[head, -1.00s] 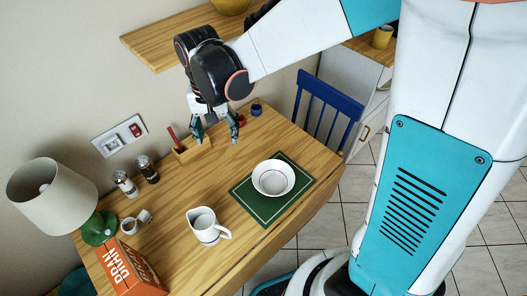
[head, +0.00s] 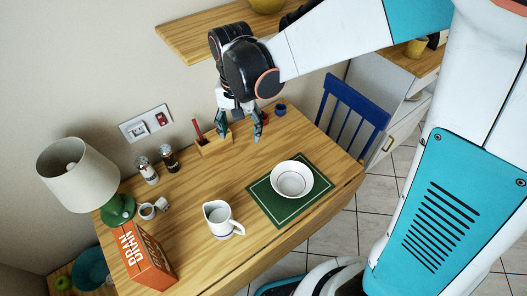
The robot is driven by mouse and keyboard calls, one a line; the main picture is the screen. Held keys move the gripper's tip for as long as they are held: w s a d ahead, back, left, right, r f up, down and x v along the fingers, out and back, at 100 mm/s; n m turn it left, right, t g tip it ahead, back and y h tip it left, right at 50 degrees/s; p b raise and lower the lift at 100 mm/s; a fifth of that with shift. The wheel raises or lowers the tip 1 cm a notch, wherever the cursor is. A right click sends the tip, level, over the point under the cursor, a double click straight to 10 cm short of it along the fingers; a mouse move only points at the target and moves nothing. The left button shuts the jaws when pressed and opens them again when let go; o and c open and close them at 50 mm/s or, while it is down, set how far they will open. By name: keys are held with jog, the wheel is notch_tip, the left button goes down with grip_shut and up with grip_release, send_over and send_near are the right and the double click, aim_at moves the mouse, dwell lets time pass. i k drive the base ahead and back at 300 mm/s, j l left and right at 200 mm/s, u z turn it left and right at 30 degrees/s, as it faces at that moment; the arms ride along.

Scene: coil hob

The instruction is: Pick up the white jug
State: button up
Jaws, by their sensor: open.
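The white jug (head: 221,220) stands upright on the wooden table, left of the green placemat, with its handle toward the lower right. My gripper (head: 239,138) is above the back part of the table, close to the small wooden holder. Its fingers point down and are apart, with nothing between them. It is well behind the jug and not touching it.
A white bowl (head: 292,180) sits on the green placemat (head: 263,199). An orange box (head: 146,259), a lamp (head: 80,176), two shakers (head: 158,164) and small white cups (head: 147,211) stand at left. A wooden holder (head: 214,147) is at the back. A blue chair (head: 352,112) stands behind right.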

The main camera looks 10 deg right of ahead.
aim_at(222, 225)
jog(key=l+u, duration=0.2)
jog(key=l, duration=0.2)
jog(key=k+l+u, duration=0.15)
jog(key=l, duration=0.25)
jog(key=k+l+u, duration=0.2)
jog(key=l, duration=0.2)
jog(key=l+u, duration=0.2)
jog(key=l, duration=0.2)
jog(key=k+l+u, duration=0.2)
jog(key=k+l, duration=0.05)
jog(key=l, duration=0.1)
